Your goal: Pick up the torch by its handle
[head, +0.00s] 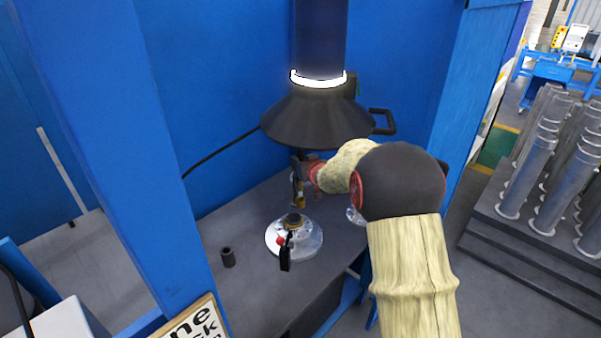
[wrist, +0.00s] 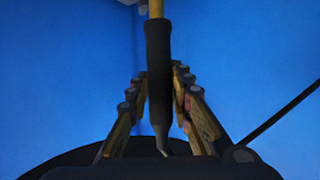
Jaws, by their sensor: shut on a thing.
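In the wrist view, the torch shows as a black handle (wrist: 158,60) with a brass-coloured tube (wrist: 156,8) at the top and a grey tip (wrist: 161,140) below. My gripper (wrist: 158,92) is shut on the handle, with a finger on each side of it. In the head view, my gripper (head: 302,172) is above the back of the dark workbench (head: 250,215), below the hood. The torch is small and partly hidden there, so I cannot tell whether it touches anything.
A black extraction hood (head: 315,122) hangs close above my gripper. A round metal flanged part (head: 312,243) and a small dark cylinder (head: 228,257) stand on the bench. Blue walls (head: 220,80) enclose the back. The bench's front left is mostly clear.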

